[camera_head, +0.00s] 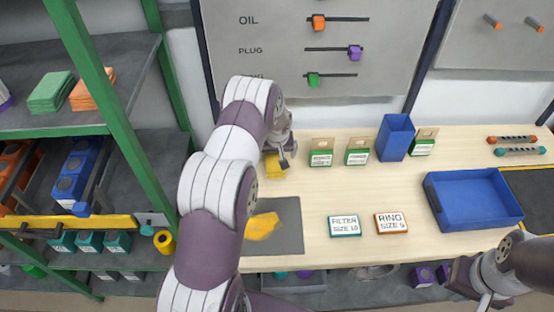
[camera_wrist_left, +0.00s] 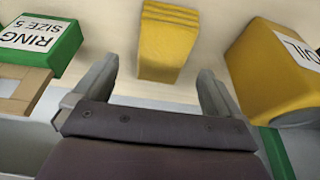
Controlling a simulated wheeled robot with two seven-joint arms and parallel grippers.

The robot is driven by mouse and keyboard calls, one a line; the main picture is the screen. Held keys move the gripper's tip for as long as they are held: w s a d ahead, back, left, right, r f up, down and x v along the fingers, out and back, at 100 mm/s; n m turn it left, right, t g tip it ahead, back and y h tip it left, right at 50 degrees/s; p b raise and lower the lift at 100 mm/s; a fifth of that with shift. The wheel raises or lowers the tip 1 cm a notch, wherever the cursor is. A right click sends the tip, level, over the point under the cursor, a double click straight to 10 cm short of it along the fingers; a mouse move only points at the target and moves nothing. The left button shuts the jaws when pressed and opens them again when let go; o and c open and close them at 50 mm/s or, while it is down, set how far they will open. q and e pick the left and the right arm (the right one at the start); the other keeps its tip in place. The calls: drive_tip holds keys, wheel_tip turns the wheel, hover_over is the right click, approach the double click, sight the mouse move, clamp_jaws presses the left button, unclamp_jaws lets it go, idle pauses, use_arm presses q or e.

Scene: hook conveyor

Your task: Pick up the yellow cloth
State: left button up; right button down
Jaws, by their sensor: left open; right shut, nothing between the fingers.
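The yellow cloth (camera_head: 274,167) lies folded in layers on the wooden table, just in front of my left gripper (camera_head: 281,153). In the left wrist view the cloth (camera_wrist_left: 169,42) sits ahead of the gap between the two fingers, apart from them. My left gripper (camera_wrist_left: 156,82) is open and empty. A second yellow piece (camera_head: 262,226), flat and irregular, lies on a grey mat (camera_head: 290,230); I cannot tell if it is cloth. My right gripper (camera_head: 482,292) is shut and empty at the lower right, its tips partly cut off.
A yellow container labelled OIL (camera_wrist_left: 272,72) stands close right of the cloth in the wrist view, and a green RING box (camera_wrist_left: 45,45) is at left. Green boxes (camera_head: 321,158), a blue bin (camera_head: 394,138) and a blue tray (camera_head: 470,222) stand further right on the table.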

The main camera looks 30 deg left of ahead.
sight(275, 159)
use_arm(q)
drive_tip(key=p+x, duration=0.1)
drive_tip(key=x, duration=0.1)
drive_tip(key=shift+s+a+f, duration=0.1)
drive_tip(key=shift+f, duration=0.2)
drive_tip(key=shift+s+a+f, duration=0.1)
drive_tip(key=shift+a+f, duration=0.05)
drive_tip(key=shift+f, duration=0.25)
drive_tip(key=shift+w+f, duration=0.15)
drive_tip(key=shift+w, duration=0.1)
drive_tip(key=c, duration=1.1)
drive_tip(key=shift+s, duration=0.1)
drive_tip(key=shift+c, duration=0.2)
use_arm(e)
drive_tip(key=shift+s+a+r, duration=0.1)
drive_tip(key=shift+s+r, duration=0.1)
drive_tip(key=shift+r, duration=0.3)
drive_tip(key=shift+s+a+r, duration=0.1)
drive_tip(key=shift+s+r, duration=0.05)
drive_tip(key=shift+r, duration=0.35)
